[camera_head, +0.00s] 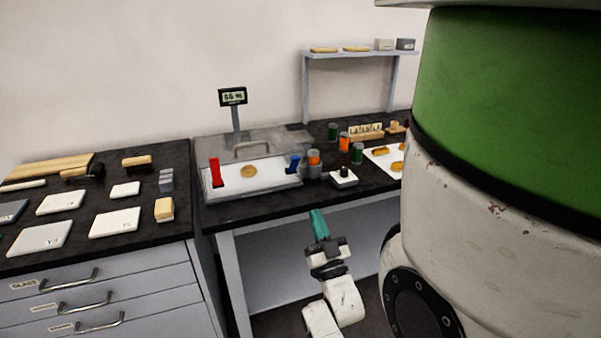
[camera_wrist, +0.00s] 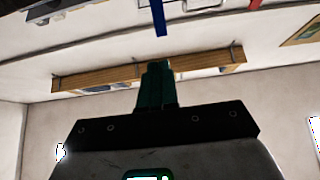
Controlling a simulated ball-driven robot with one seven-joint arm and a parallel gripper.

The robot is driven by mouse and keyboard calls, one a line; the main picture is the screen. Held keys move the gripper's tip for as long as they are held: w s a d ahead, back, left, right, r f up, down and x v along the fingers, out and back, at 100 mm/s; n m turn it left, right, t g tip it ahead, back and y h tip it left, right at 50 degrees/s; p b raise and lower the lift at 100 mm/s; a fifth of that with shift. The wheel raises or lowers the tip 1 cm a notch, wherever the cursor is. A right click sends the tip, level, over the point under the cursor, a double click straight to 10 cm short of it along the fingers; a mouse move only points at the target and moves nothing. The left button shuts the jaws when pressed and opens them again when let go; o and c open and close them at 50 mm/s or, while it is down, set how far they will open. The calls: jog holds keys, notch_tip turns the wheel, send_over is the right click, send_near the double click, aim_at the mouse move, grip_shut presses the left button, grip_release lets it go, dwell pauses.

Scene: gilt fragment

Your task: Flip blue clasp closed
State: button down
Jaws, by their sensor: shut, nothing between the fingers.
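The blue clasp (camera_head: 293,164) stands up at the right end of a white tray-like box (camera_head: 232,190) on the dark bench. A red clasp (camera_head: 216,172) stands up at the box's left end. A round gold piece (camera_head: 249,171) lies inside, between the clasps. A clear lid with a grey handle (camera_head: 253,147) is raised behind the box. My gripper (camera_head: 317,214) has teal fingers, shut and empty, in front of the bench edge, apart from the clasp. The fingers also show in the wrist view (camera_wrist: 156,72), below a blue strip (camera_wrist: 158,18); I cannot tell whether that is the clasp.
Grey and orange-topped jars (camera_head: 314,162) and a small white block with a black knob (camera_head: 344,177) stand close right of the blue clasp. A display (camera_head: 233,97) stands behind. The left counter (camera_head: 75,225) holds white plates and tools. The space before the bench is open.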

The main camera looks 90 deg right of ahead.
aim_at(297, 160)
jog(key=p+x, duration=0.3)
jog(key=x, duration=1.1)
